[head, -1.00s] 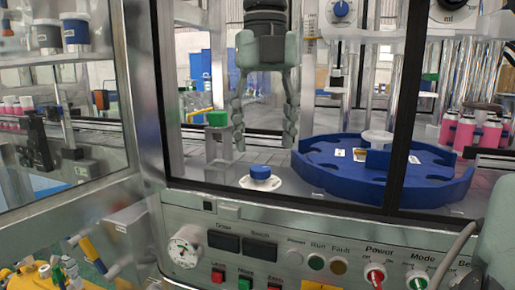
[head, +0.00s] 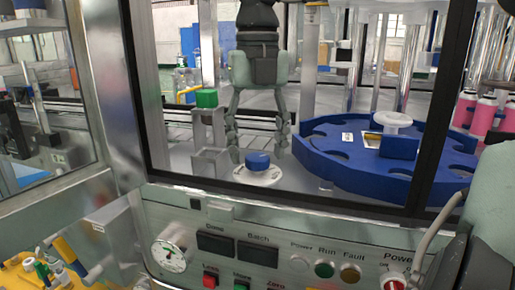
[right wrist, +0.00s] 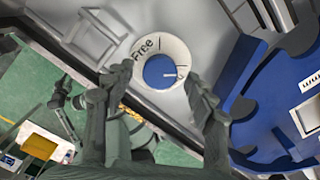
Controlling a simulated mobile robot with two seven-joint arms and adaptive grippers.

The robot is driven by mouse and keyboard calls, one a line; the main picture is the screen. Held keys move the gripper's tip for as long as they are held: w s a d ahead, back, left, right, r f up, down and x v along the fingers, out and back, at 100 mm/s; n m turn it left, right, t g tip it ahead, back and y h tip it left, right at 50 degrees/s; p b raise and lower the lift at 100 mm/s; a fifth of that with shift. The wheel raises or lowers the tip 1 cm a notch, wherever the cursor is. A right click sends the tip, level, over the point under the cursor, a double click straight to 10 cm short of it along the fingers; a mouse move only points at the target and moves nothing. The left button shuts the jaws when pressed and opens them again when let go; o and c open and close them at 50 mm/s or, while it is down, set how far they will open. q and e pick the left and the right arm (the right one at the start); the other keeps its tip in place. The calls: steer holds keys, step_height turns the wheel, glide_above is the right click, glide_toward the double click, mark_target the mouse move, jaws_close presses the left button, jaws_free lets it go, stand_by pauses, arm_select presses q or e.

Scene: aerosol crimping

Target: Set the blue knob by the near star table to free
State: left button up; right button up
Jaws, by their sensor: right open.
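The blue knob (head: 258,161) sits on a white round dial plate on the machine's deck, beside the blue star table (head: 345,160). In the right wrist view the knob (right wrist: 160,71) has a short white mark pointing right. The word "Free" is printed on the dial plate (right wrist: 147,48) at the upper left of the knob, so the mark points away from it. My right gripper (head: 259,142) is open and empty, pointing down above the knob, its fingers on either side. In the wrist view the gripper (right wrist: 148,92) shows no contact with the knob. My left gripper is not in view.
A dark window frame edge (head: 290,200) runs in front of the deck. A small post with a green cap (head: 206,98) stands left of the knob. Pink cans (head: 480,115) stand at the right.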

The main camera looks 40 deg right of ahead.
steer(key=shift+f, duration=0.35)
steer(key=c, duration=1.2)
steer(key=shift+o, duration=0.2)
